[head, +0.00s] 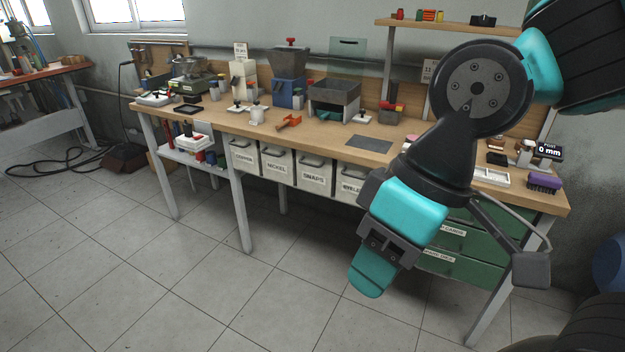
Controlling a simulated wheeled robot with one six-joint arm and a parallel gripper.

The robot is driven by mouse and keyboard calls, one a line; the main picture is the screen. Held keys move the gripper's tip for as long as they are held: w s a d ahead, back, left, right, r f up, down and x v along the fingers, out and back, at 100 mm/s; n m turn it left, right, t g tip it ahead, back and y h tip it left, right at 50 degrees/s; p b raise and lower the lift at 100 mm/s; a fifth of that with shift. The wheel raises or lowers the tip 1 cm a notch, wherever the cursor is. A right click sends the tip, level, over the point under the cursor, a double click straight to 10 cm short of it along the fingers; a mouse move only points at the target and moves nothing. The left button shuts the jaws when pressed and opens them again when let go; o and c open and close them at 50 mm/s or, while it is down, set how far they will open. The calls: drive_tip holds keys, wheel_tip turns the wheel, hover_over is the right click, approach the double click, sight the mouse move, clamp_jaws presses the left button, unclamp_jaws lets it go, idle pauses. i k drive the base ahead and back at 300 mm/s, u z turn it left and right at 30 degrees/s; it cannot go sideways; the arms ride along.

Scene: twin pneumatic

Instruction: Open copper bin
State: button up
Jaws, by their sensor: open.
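The copper bin (243,157) is the leftmost of a row of pale bins under the workbench top. Its label looks like "COPPER", and it has a dark handle at the top of its front. It sits level with its neighbours and looks shut. My gripper (373,274) hangs in front of the bench, to the right of the copper bin and lower in the picture, well apart from it. The gripper is open, with no object visible at it; one teal fingertip shows clearly and the other is hidden.
The nickel bin (276,165) and snaps bin (312,173) stand to its right; a fourth bin (350,184) is partly behind my arm. Green drawers (450,240) are farther right. A bench leg (240,205) stands just below the copper bin. The tiled floor in front is clear.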

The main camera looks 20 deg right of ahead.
sight(245, 152)
drive_tip(key=u, duration=0.25)
drive_tip(key=i, duration=0.35)
drive_tip(key=u, duration=0.9)
drive_tip(key=i, duration=1.65)
drive_tip(key=z, duration=0.4)
